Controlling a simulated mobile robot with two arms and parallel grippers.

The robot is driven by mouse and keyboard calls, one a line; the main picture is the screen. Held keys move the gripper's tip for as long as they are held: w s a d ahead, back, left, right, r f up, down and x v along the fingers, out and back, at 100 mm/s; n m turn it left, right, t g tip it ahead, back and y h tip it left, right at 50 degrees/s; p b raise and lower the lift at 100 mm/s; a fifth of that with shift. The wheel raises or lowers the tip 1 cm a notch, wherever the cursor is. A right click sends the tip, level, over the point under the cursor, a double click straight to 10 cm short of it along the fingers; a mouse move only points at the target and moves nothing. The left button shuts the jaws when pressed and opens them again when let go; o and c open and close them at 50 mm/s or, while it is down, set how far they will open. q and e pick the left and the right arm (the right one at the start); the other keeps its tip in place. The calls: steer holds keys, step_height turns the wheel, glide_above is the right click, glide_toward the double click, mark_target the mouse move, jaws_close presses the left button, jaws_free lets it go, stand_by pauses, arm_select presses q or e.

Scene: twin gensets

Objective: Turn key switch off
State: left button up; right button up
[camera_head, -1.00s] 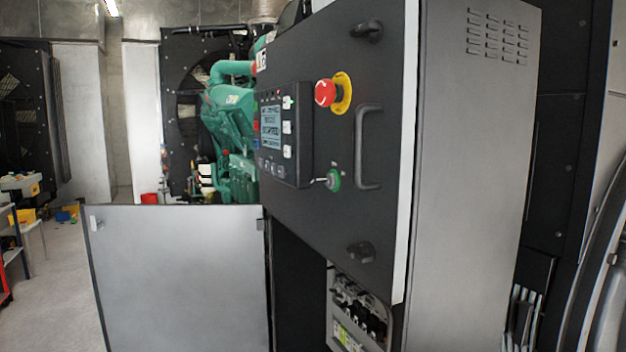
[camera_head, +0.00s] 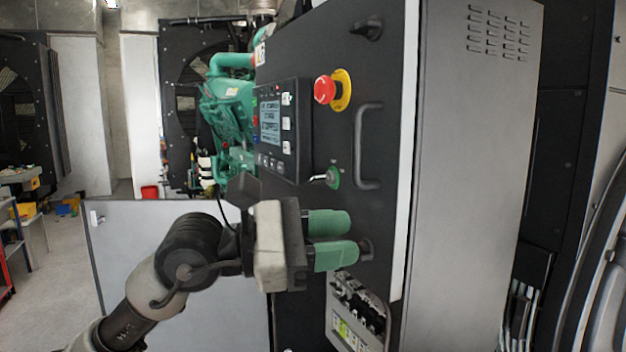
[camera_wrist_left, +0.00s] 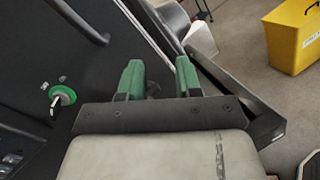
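The key switch (camera_head: 332,177) is a green round collar with a metal key in it, on the dark front panel of the control cabinet. It also shows at the left of the left wrist view (camera_wrist_left: 60,100), clear of the fingers. My left gripper (camera_head: 345,240) is just below the key switch in the head view, in front of the panel. Its two green fingers are apart with a gap between them, and I see nothing held. The fingers also show in the left wrist view (camera_wrist_left: 158,80). They partly hide the lower door latch. My right gripper is not in view.
A red emergency stop button (camera_head: 326,90) on a yellow base sits above the key switch. A dark door handle (camera_head: 368,147) is to its right, and a display panel (camera_head: 278,130) is to its left. A grey panel (camera_head: 130,240) stands at the lower left.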

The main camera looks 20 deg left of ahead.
arm_select(q)
steer(key=w+a+r+t+y, duration=0.2)
steer(key=a+r+t+y, duration=0.15)
steer(key=a+y, duration=0.25)
steer(key=n+t+y, duration=0.1)
steer(key=t+y, duration=0.1)
steer(key=y, duration=0.2)
glide_toward(311, 180)
steer(key=p+x, duration=0.4)
steer(key=x, duration=0.4)
steer(key=shift+w+d+r, duration=0.15)
steer(key=shift+w, duration=0.2)
steer(key=shift+w+d+f+p, duration=0.25)
steer(key=shift+w+f+p, duration=0.15)
steer(key=shift+w, duration=0.3)
steer(key=shift+r, duration=0.1)
steer(key=shift+c, duration=0.3)
jaws_close()
